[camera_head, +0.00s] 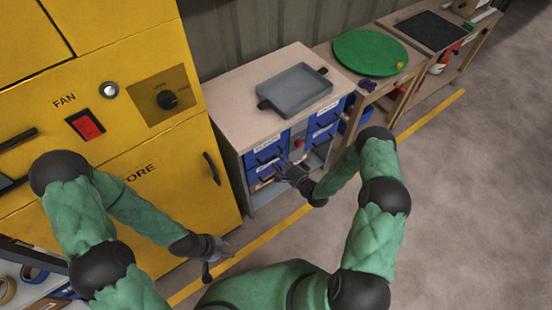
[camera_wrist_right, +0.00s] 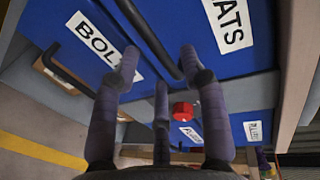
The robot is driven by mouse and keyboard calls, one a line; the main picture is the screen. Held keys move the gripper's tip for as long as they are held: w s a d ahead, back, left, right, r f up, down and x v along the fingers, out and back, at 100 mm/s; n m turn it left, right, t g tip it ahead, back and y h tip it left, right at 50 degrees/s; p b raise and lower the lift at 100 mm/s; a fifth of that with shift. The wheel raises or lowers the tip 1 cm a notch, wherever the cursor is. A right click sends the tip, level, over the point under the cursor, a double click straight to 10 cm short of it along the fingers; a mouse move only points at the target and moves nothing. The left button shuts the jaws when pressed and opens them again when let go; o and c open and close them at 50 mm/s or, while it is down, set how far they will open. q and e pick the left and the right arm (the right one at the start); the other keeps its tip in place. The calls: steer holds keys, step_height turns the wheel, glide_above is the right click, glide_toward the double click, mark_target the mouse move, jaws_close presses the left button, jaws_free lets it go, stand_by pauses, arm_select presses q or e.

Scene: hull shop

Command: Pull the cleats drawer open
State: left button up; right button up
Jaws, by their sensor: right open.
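The cleats drawer (camera_wrist_right: 258,52) is a blue front at the upper right of the right wrist view; its white label is cut off to "ATS". The blue bolts drawer (camera_wrist_right: 60,20) is on the left there. A dark handle bar (camera_wrist_right: 150,38) runs between the labels; I cannot tell which drawer it belongs to. My right gripper (camera_wrist_right: 160,62) is open, its fingers spread in front of the bar; contact is unclear. In the head view my right gripper (camera_head: 286,170) is at the blue drawers of the cabinet. My left gripper (camera_head: 212,256) hangs low, away from the cabinet; its fingers are unclear.
A grey tray (camera_head: 297,88) stands on the cabinet top (camera_head: 235,90). A red knob-like part (camera_wrist_right: 183,109) is near my right fingers. A yellow unit (camera_head: 120,120) stands close on the left. A table with a green disc (camera_head: 368,53) is on the right. The floor at right is clear.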

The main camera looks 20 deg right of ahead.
steer(key=shift+b+x, duration=0.3)
steer(key=shift+x, duration=1.45)
jaws_close()
